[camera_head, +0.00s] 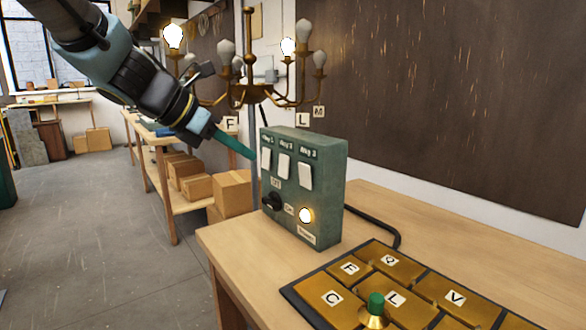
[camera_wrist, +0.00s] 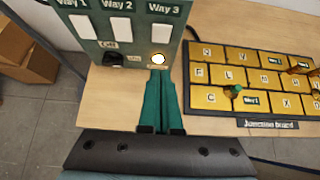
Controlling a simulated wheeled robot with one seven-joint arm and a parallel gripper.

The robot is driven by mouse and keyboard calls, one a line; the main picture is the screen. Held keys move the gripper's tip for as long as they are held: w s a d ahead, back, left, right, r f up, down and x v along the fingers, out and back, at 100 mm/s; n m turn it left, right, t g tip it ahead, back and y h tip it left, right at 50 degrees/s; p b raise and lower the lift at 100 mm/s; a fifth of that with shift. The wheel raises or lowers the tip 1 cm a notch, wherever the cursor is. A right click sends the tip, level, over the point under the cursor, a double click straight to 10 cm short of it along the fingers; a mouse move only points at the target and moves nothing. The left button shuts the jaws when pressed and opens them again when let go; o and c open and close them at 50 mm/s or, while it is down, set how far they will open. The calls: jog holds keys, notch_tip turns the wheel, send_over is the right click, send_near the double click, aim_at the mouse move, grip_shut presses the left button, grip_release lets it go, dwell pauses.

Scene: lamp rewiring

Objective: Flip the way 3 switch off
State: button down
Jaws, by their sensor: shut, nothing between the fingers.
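The green switch box (camera_head: 325,210) stands upright on the wooden bench, with white rocker switches under the labels Way 1, Way 2 and Way 3. The way 3 switch (camera_head: 305,176) is the rightmost; it also shows in the wrist view (camera_wrist: 160,37). A round lamp (camera_head: 305,215) glows below it, beside a black knob (camera_head: 271,202). My gripper (camera_head: 254,156) is shut and empty, its green fingers near the box's left front side in the head view. In the wrist view its fingertips (camera_wrist: 158,74) appear just below the glowing lamp. I cannot tell whether they touch the box.
A junction board (camera_head: 318,288) with lettered brass tiles and green-topped pegs lies right of the box. A brass chandelier (camera_head: 252,92) with two lit bulbs stands behind. A black cable (camera_head: 385,226) runs behind the box.

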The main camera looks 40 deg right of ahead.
jog(key=p, duration=0.2)
send_near(303, 170)
jog(key=d+f, duration=0.3)
jog(key=f, duration=0.2)
jog(key=shift+s+d+r, duration=0.15)
jog(key=shift+d+r, duration=0.05)
jog(key=shift+d, duration=0.7)
jog(key=shift+d+r, duration=0.15)
jog(key=shift+d, duration=0.2)
jog(key=shift+r, duration=0.1)
